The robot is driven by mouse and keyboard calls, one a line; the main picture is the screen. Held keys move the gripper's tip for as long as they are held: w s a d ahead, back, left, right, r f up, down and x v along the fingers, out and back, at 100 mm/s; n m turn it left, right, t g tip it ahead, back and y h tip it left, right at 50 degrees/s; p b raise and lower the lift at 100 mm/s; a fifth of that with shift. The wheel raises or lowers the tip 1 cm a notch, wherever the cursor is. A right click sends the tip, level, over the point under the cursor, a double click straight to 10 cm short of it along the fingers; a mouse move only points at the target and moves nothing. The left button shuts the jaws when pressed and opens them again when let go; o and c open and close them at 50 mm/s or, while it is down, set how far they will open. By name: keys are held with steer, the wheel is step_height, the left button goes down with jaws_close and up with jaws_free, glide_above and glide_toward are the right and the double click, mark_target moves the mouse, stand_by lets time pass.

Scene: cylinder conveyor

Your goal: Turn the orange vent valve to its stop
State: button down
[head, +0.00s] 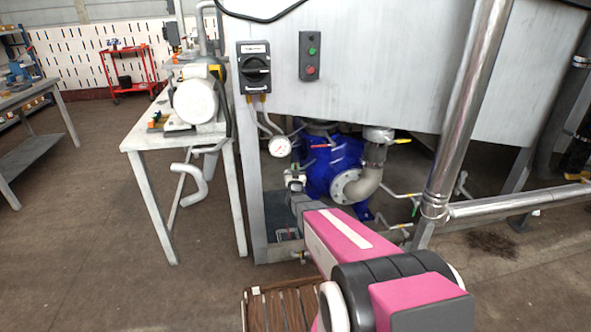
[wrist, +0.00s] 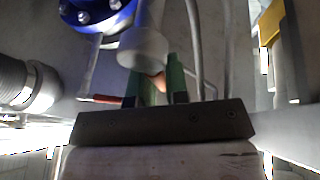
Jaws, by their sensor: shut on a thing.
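The orange vent valve shows only as a small orange piece (wrist: 158,81) in the wrist view, just below a pale rounded fitting (wrist: 143,48). My gripper (wrist: 162,86) has green fingers on either side of this orange piece and is shut on it. The fingers and the fitting hide most of the valve, so its angle cannot be told. In the head view my gripper (head: 295,181) reaches in beside the blue pump body (head: 335,165), below the pressure gauge (head: 279,146). I cannot make out the orange valve there.
A red handle (wrist: 105,98) lies left of the fingers. A flanged pipe (head: 363,184), a yellow handle (head: 402,140) and a steel pipe (head: 465,110) stand to the right. The tank (head: 400,60) hangs above. A workbench (head: 140,140) is at left, with open floor beyond.

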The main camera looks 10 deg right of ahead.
steer(key=c, duration=1.1)
jaws_free()
steer(key=shift+c, duration=0.2)
steer(key=v, duration=1)
steer(key=shift+s, duration=0.35)
steer(key=shift+f, duration=0.15)
steer(key=s+a+r+n+g+y, duration=0.1)
steer(key=s+g+y, duration=0.1)
steer(key=s+g, duration=0.9)
steer(key=s+a+r+n+g+y, duration=0.1)
steer(key=s+r+g+y, duration=0.1)
steer(key=s+g, duration=0.9)
steer(key=s, duration=0.5)
steer(key=shift+a+r+y, duration=0.15)
steer(key=shift+r+y, duration=0.15)
